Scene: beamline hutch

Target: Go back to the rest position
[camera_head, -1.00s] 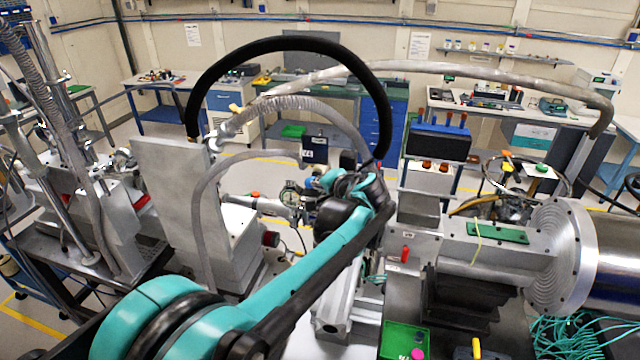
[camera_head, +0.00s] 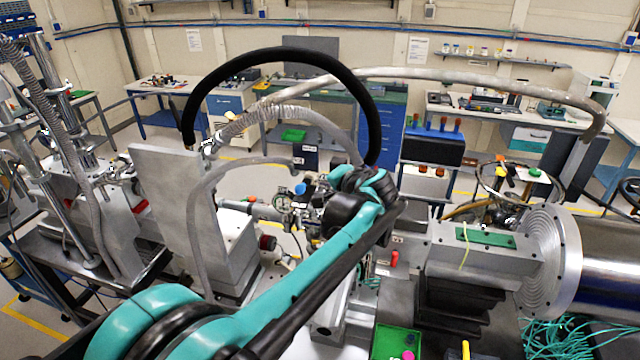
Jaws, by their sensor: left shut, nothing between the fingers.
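My left arm comes in from the lower left as a teal and black arm reaching to the middle of the head view. Its far end, with my left gripper (camera_head: 366,184), is above the beamline equipment and looks shut and empty. The fingers are small and largely hidden behind the wrist, so I cannot make out the tips. My right gripper is not in view.
A tall grey plate (camera_head: 165,205) and a black hose arch (camera_head: 277,52) stand close to the arm. A large metal flange (camera_head: 550,262) is at right. A green tray (camera_head: 398,342) is at bottom centre. Workbenches line the back wall.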

